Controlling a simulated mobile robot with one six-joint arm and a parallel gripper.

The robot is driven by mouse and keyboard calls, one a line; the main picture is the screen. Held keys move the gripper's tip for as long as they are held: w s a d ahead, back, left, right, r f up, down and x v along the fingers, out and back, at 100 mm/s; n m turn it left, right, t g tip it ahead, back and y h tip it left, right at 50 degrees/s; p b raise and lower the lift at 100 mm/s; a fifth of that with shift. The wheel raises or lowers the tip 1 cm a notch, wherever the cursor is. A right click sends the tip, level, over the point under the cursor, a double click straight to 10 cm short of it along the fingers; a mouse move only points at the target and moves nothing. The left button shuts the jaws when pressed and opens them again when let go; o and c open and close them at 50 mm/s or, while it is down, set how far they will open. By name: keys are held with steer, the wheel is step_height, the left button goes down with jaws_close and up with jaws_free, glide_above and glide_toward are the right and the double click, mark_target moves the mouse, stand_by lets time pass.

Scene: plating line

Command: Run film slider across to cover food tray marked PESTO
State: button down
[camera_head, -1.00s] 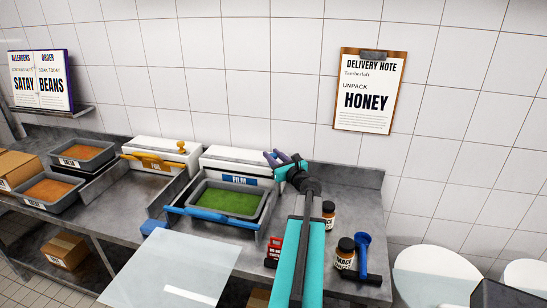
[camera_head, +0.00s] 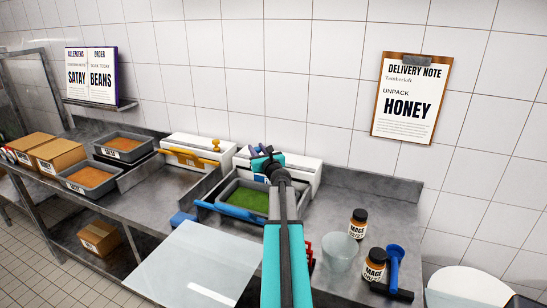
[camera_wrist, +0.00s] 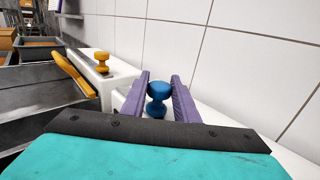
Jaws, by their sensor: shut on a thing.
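The film slider's blue knob (camera_wrist: 159,98) stands between the two purple fingers of my gripper (camera_wrist: 158,100) in the wrist view, and the gripper is shut on it. In the head view my gripper (camera_head: 262,150) is over the left part of the white film dispenser (camera_head: 306,172), behind the tray. The grey food tray (camera_head: 226,190) holds green food (camera_head: 248,200) and sits in front of the dispenser. My arm hides its right side. No PESTO label is readable, and I cannot tell whether film lies over the food. A blue bar (camera_head: 222,210) runs along the tray's front.
A second white dispenser (camera_head: 195,147) with a yellow knob and bar stands to the left. Orange-filled trays (camera_head: 92,178) and cardboard boxes lie farther left. Jars (camera_head: 358,223), a clear cup (camera_head: 340,252) and a blue-handled tool (camera_head: 395,262) stand on the right.

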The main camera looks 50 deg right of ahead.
steer(key=w, duration=0.2)
steer(key=w+a, duration=0.1)
steer(key=w, duration=0.3)
steer(key=shift+w+a+b, duration=0.25)
steer(key=shift+w+b, duration=0.1)
steer(key=c, duration=1.4)
jaws_free()
steer(key=shift+s+a, duration=0.1)
steer(key=shift+s, duration=0.05)
steer(key=shift+b+v, duration=0.3)
steer(key=shift+v, duration=0.8)
steer(key=b+v, duration=0.1)
steer(key=v, duration=1)
steer(key=shift+s+b, duration=0.15)
steer(key=shift+b, duration=0.25)
